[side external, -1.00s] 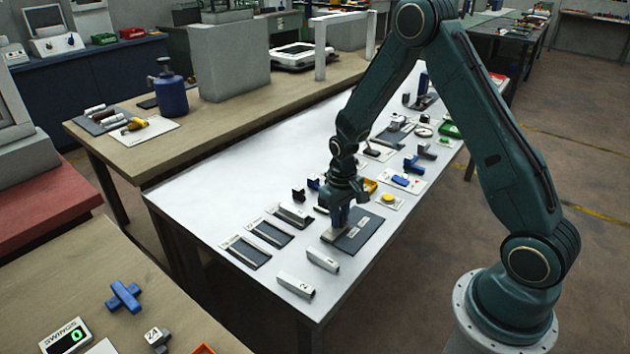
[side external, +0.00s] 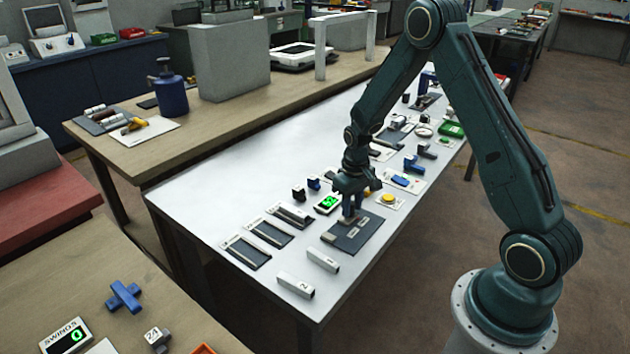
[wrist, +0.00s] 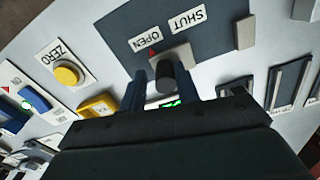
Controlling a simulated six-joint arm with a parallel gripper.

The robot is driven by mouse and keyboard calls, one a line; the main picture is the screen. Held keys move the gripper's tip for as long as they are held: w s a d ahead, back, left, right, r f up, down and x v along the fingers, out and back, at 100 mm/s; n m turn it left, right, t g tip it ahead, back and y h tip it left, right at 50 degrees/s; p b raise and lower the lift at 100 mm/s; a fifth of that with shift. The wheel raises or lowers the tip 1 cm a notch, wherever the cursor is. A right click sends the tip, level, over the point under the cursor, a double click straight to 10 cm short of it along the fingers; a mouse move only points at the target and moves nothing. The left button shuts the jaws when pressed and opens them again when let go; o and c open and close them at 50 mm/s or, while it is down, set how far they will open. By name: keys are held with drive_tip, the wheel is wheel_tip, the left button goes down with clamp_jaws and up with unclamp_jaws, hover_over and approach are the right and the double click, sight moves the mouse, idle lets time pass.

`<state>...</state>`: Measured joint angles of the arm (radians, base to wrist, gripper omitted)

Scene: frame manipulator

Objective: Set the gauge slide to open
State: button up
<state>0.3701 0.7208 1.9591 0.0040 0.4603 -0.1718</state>
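The gauge slide is a dark plate (side external: 357,238) on the white table, with OPEN (wrist: 146,39) and SHUT (wrist: 187,19) labels. Its beige slider block (wrist: 172,55) with a dark knob (wrist: 165,77) sits beside the OPEN label in the wrist view. A small beige block (wrist: 245,32) lies at the SHUT end. My gripper (wrist: 162,85) is low over the OPEN end, its blue fingers on either side of the knob. A gap shows between the left finger and the knob; the right finger looks close to it or touching. The fingers partly hide the slider in the side view.
A green-lit display (side external: 327,203) stands beside the plate. A yellow ZERO button (wrist: 67,74) and a panel with a blue part (side external: 402,181) are nearby. Two pale bars (side external: 322,261) lie in front, and slotted dark frames (side external: 270,234) lie left.

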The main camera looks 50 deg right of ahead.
drive_tip(key=shift+o, duration=0.8)
wheel_tip(320, 180, up, 14)
idle(0.3)
idle(0.4)
drive_tip(key=s+a+r+n+t, duration=0.1)
drive_tip(key=s+a+r, duration=0.3)
drive_tip(key=a+r, duration=0.15)
drive_tip(key=s+a+r+t, duration=0.2)
drive_tip(key=s+a+r, duration=0.25)
drive_tip(key=r, duration=0.25)
drive_tip(key=s+a+r+t, duration=0.1)
drive_tip(key=s+a, duration=0.1)
drive_tip(key=s, duration=0.5)
drive_tip(key=s+a+r+n+t, duration=0.1)
drive_tip(key=s+a+r, duration=0.1)
drive_tip(key=s, duration=0.4)
drive_tip(key=shift+s+a+t, duration=0.3)
drive_tip(key=shift+s+a, duration=0.05)
drive_tip(key=shift+a, duration=0.45)
